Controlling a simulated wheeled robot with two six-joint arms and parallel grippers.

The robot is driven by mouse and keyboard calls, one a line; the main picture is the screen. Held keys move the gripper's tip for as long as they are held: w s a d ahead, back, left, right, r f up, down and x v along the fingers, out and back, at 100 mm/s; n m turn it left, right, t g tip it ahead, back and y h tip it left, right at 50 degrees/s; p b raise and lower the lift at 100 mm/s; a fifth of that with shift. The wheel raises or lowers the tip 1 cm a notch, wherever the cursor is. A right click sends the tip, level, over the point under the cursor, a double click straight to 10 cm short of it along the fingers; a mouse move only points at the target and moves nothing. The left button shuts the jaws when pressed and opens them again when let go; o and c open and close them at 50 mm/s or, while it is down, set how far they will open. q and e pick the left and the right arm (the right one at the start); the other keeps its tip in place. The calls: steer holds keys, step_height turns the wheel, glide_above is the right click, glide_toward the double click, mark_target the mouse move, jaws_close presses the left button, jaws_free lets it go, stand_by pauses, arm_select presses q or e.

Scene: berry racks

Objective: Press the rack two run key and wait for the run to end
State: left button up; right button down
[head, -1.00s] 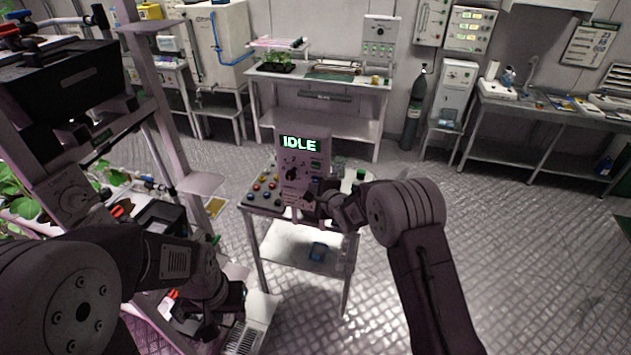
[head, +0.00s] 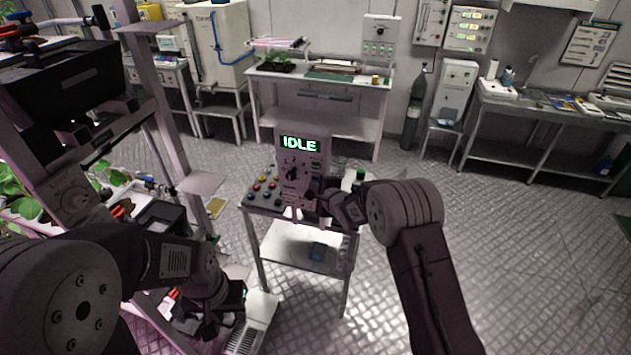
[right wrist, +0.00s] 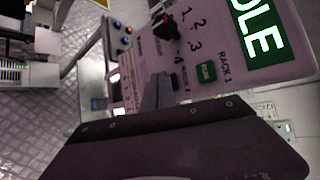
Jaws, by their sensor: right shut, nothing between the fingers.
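The control box (head: 303,165) stands upright on a small table, and its green display (head: 299,144) reads IDLE. In the right wrist view its face shows a black selector knob (right wrist: 165,27) with numbers 1 to 4 and a green key (right wrist: 206,72) beside the words RACK 1.
Several coloured buttons (head: 262,187) sit on the small table (head: 300,245) left of the box. A green-capped item (head: 361,174) stands at its right. A tall rack (head: 150,100) with plants is close on the left. The floor to the right is clear.

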steer(key=shift+w+d+p, duration=0.15)
steer(key=shift+w+p, duration=0.15)
steer(key=shift+w, duration=0.1)
stand_by(0.4)
stand_by(0.4)
steer(key=shift+s+a, duration=0.3)
steer(key=shift+s, duration=0.5)
steer(key=shift+s+b, duration=0.1)
steer(key=shift+b, duration=0.2)
steer(key=s, duration=0.1)
steer(key=s+a, duration=0.1)
steer(key=s, duration=0.1)
steer(key=s+b, duration=0.1)
steer(key=shift+s+a, duration=0.25)
steer(key=shift+s, duration=0.05)
